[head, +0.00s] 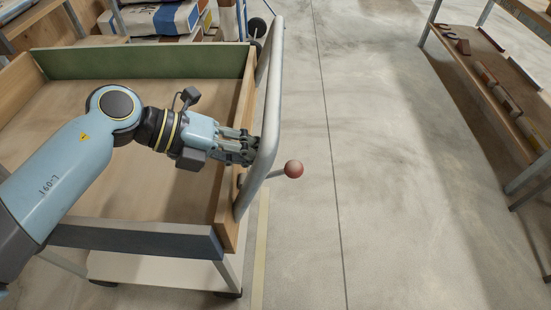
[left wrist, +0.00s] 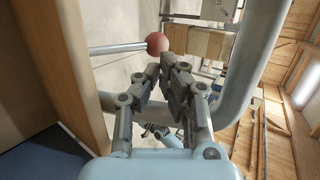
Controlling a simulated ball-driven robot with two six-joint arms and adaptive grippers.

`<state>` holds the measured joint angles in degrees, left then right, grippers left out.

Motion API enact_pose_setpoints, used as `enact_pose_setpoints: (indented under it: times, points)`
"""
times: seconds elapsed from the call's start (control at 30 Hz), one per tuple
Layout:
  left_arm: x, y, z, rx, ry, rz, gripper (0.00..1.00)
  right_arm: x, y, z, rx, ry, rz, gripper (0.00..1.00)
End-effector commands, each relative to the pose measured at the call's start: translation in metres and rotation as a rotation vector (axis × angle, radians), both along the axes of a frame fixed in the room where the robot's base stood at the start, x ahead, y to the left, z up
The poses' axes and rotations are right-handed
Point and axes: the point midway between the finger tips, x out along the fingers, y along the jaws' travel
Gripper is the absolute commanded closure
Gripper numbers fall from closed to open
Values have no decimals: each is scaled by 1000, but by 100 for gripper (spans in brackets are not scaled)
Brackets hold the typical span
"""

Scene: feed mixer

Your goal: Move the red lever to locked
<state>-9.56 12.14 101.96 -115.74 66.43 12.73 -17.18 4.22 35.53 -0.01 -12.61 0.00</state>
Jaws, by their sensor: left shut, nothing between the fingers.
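The red lever's ball knob (head: 293,169) sticks out to the right of the cart on a thin metal rod (head: 273,174), beside the cart's grey tube handle. In the left wrist view the red knob (left wrist: 157,43) shows just beyond the fingertips, with its rod running left. My left gripper (head: 253,150) is shut and empty, at the cart's right side by the tube handle, up and left of the knob in the head view. In the left wrist view my left gripper (left wrist: 165,72) has its fingertips close to the knob; I cannot tell whether they touch. The lever's pivot is hidden. My right gripper is not in view.
The wooden cart tray (head: 150,212) lies under my left arm. The grey tube handle (head: 270,100) runs along its right side. Sacks (head: 165,18) lie at the back left. A shelf (head: 490,62) stands at the right. The concrete floor (head: 390,170) between is clear.

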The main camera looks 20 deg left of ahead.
Motion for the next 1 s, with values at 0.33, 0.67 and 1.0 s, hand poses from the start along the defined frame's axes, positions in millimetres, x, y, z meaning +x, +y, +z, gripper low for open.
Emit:
enact_pose_setpoints:
  times: [0.33, 0.67, 1.0]
  points:
    - [17, -33, -24, 0, 0, -1, 100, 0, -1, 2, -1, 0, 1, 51]
    - [18, -35, -26, 0, 0, -1, 100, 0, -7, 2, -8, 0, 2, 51]
    - [21, -45, -35, 0, -1, -1, 100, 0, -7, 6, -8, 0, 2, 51]
